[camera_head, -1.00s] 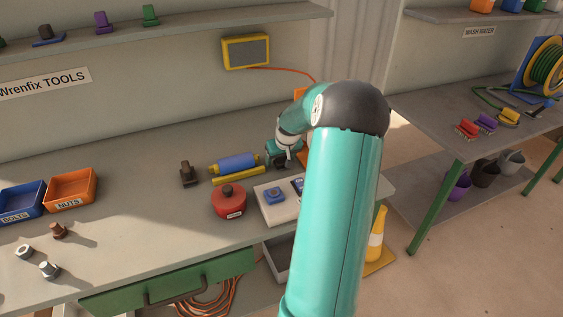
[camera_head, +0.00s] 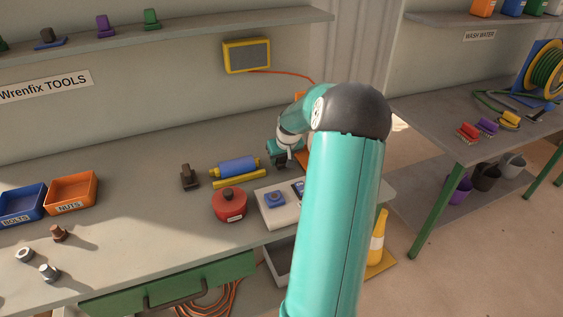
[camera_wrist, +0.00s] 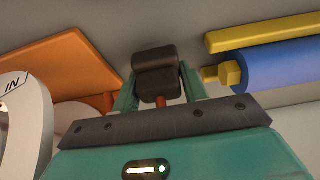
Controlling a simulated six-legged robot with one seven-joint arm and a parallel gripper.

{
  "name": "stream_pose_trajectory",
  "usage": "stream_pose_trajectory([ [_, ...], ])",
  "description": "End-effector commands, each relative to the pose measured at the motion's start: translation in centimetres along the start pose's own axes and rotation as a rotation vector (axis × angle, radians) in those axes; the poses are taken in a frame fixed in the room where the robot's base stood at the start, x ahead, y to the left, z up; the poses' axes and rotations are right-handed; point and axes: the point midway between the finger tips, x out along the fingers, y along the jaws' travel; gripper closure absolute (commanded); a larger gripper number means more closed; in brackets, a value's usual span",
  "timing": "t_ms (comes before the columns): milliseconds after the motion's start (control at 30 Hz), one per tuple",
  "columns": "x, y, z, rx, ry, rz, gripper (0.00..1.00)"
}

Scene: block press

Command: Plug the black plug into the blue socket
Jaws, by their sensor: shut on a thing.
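My gripper (camera_wrist: 158,84) is shut on the black plug (camera_wrist: 155,62), a dark block between its two green fingers in the wrist view. A reddish-brown part shows just below the block. In the head view my gripper (camera_head: 281,160) is low over the bench, right of the blue roller, and the plug is too small to make out clearly. A blue socket (camera_head: 274,199) sits on a pale board (camera_head: 282,215) nearer the front edge, apart from my gripper. A second bluish piece (camera_head: 298,187) on the board is partly hidden by my arm.
A blue roller with yellow ends (camera_head: 237,167) and a yellow bar (camera_head: 240,179) lie left of my gripper. A red lidded pot (camera_head: 229,204) stands left of the board. A dark upright piece (camera_head: 189,177) stands farther left. Bare bench lies between it and the orange bin (camera_head: 72,190).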

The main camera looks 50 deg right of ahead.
Motion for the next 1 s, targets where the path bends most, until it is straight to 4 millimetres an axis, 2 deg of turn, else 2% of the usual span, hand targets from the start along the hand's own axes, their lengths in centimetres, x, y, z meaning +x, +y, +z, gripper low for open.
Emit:
stream_pose_trajectory([
  [100, -1.8, 0.0, -0.8, 0.0, 0.004, 0.002, 0.77],
  [367, -7.7, 0.8, 1.1, 0.001, 0.004, 0.005, 0.77],
  [433, -9.5, 0.9, 1.7, 0.0, 0.003, 0.005, 0.77],
  [600, -12.5, 1.6, 4.9, 0.003, 0.001, 0.004, 0.77],
  [800, -15.1, 2.1, 7.4, 0.001, 0.001, 0.002, 0.77],
  [1000, -16.0, 2.2, 8.3, 0.0, 0.0, -0.001, 0.77],
])
